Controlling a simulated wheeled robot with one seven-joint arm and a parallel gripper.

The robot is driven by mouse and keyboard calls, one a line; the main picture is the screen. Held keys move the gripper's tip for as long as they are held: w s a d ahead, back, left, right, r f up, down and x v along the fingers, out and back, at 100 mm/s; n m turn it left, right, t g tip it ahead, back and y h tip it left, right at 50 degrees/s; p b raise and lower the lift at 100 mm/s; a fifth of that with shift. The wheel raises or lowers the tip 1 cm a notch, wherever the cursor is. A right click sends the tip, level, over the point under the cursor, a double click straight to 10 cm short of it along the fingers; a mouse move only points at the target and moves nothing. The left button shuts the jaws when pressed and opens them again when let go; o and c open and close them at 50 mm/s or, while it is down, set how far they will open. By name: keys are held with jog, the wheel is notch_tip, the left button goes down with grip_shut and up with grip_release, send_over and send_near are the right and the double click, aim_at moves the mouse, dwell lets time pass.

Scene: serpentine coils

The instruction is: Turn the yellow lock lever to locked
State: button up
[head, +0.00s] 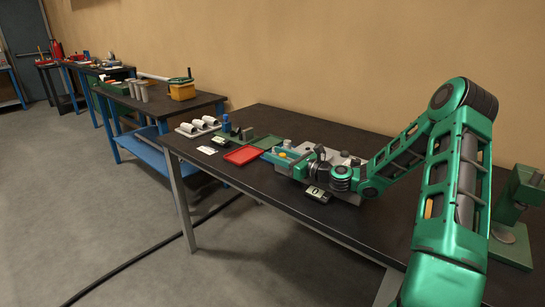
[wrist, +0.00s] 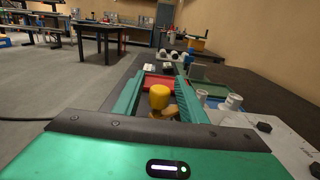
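The yellow lock lever shows in the wrist view as a rounded yellow knob (wrist: 159,97) with a darker yellow-orange part below it. My gripper (wrist: 160,72) is open, with one green finger on each side of the knob. A gap shows between the knob and each finger, and nothing is gripped. In the head view my gripper (head: 281,157) is low over the dark workbench, and a small yellow spot (head: 283,155) shows at its fingers. The lever's base is mostly hidden by my gripper, and I cannot tell the lever's angle.
A red tray (head: 244,155) and a green tray (head: 268,142) lie beyond the gripper on the workbench (head: 350,226). White cylindrical fittings (wrist: 233,101) stand close to the right finger. A grey plate (wrist: 285,140) lies at right. Open floor (head: 110,220) is at left.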

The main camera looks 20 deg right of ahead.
jog(key=v, duration=0.9)
jog(key=shift+s, duration=0.2)
